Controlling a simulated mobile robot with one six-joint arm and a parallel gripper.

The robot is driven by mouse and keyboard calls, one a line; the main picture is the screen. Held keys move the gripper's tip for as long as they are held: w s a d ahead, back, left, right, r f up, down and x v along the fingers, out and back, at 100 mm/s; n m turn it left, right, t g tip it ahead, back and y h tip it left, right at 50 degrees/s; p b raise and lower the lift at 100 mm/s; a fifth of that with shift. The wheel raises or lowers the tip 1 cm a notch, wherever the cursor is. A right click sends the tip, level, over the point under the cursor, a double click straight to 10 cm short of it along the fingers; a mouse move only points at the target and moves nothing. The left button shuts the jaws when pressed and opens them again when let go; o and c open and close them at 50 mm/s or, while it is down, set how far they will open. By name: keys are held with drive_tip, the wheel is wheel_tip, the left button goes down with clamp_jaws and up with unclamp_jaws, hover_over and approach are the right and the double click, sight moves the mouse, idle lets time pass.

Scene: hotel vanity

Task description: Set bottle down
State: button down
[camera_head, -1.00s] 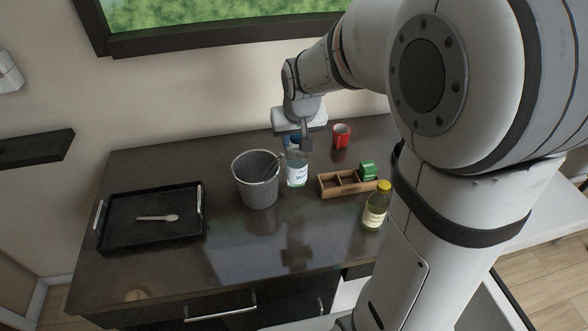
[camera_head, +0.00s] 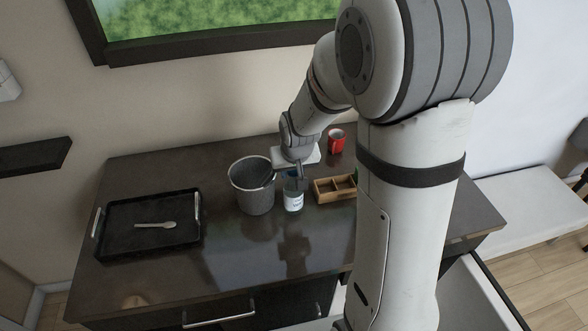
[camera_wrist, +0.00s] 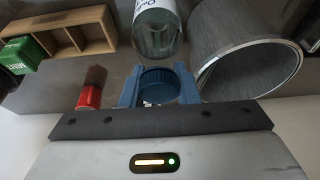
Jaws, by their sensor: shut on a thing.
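A clear water bottle (camera_head: 293,202) with a white label stands roughly upright beside the grey bin, over the dark counter (camera_head: 235,265). Its body also shows in the wrist view (camera_wrist: 158,35). My gripper (camera_head: 293,178) is above it, shut on the bottle at its blue cap (camera_wrist: 158,82), with blue fingers on both sides. I cannot tell whether the bottle's base touches the counter.
The grey bin (camera_head: 251,191) is close on the left of the bottle. A red cup (camera_head: 336,141) stands behind. A black tray (camera_head: 120,240) with a spoon (camera_head: 155,225) lies left.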

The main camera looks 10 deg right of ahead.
drive_tip(key=c, duration=1.1)
unclamp_jaws()
